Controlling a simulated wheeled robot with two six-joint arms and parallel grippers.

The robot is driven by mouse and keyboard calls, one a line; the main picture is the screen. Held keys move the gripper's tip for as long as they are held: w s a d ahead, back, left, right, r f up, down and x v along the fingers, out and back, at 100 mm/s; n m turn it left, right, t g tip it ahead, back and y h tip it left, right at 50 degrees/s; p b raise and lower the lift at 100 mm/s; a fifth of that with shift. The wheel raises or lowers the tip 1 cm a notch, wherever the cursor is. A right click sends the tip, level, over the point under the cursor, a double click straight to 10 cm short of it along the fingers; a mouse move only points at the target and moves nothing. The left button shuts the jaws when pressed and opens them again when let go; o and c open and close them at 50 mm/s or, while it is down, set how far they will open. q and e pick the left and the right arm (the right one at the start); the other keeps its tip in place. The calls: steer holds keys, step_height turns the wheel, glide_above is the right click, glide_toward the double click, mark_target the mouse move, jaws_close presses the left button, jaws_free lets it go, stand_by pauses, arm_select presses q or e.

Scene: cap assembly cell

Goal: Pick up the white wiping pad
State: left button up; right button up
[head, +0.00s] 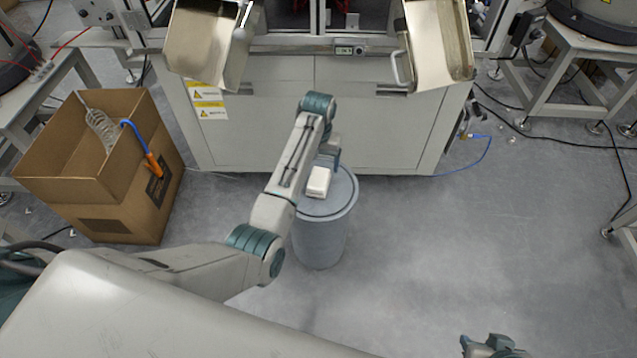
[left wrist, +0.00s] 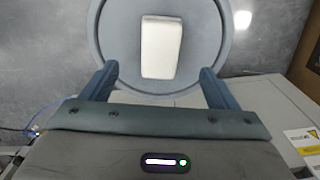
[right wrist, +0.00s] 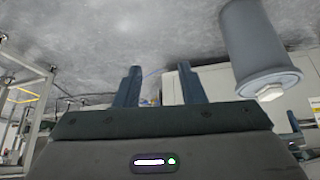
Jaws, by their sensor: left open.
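The white wiping pad (head: 319,181) lies on the flat top of a round grey bin (head: 321,240). In the left wrist view the pad (left wrist: 161,46) is a pale block on the bin's round top (left wrist: 117,50). My left gripper (left wrist: 157,78) is open and empty, with its two fingers spread wider than the pad and the pad ahead between them, apart from both. In the head view my left arm partly hides the bin and the left gripper (head: 330,160) beside the pad. My right gripper (right wrist: 160,78) is open and empty, low at the right in the head view (head: 492,348).
A cardboard box (head: 120,190) with a coiled hose and an orange-tipped blue tool stands at left. A grey cabinet (head: 390,130) with two metal chutes (head: 208,45) is right behind the bin. The floor to the right is mostly clear, with a blue cable near the cabinet.

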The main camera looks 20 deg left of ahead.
mark_target(318, 178)
arm_select(q)
step_height(318, 178, down, 4)
steer(key=shift+f+b, duration=0.25)
steer(key=shift+b, duration=0.05)
steer(key=f, duration=0.1)
steer(key=f+b, duration=0.1)
steer(key=f, duration=0.3)
steer(key=shift+w+a, duration=0.1)
steer(key=shift+w, duration=0.2)
arm_select(e)
steer(key=shift+w+a+f+t+y, duration=0.4)
steer(key=shift+w+a+f+t, duration=0.45)
steer(key=shift+t, duration=0.25)
steer(key=shift+s, duration=0.1)
arm_select(q)
steer(key=c, duration=1.1)
